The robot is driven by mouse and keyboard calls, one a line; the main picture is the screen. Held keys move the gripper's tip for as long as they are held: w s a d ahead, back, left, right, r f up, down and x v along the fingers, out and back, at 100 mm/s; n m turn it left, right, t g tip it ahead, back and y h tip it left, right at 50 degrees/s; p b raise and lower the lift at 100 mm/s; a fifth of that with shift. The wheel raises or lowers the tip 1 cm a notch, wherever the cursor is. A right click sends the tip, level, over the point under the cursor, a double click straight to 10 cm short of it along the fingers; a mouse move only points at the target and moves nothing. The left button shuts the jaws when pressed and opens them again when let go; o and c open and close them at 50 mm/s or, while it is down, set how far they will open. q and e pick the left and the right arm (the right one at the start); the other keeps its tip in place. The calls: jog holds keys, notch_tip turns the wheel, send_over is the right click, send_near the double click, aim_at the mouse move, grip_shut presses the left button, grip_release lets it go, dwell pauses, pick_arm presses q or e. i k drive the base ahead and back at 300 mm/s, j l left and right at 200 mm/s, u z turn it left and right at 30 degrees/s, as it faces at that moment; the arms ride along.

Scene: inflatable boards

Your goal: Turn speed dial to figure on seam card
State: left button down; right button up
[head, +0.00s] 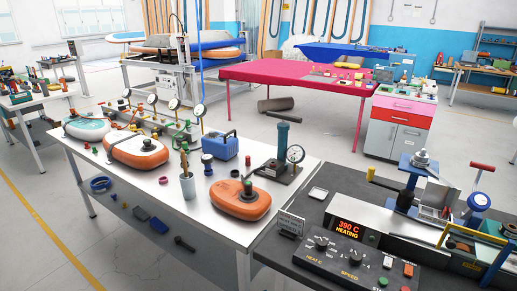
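A black control panel (338,262) is at the lower right, on the front of a dark bench. The speed dial (359,261) is a dark knob on it, above the label SPEED. Its pointer setting is too small to read. A heat dial (321,243) sits to its left, above the label HEAT C. A display (349,230) behind the dials reads 300 C HEATING in red. A small grey card on a stand (291,223), possibly the seam card, stands left of the panel. Its figures are not legible. Neither of my grippers shows.
A seam machine (420,165) with raised levers stands behind the panel. A long white table (215,215) with inflatable pieces and tools adjoins on the left. Grey floor (130,255) is open at lower left.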

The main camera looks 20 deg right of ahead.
aim_at(355, 257)
jog(key=z, duration=1.3)
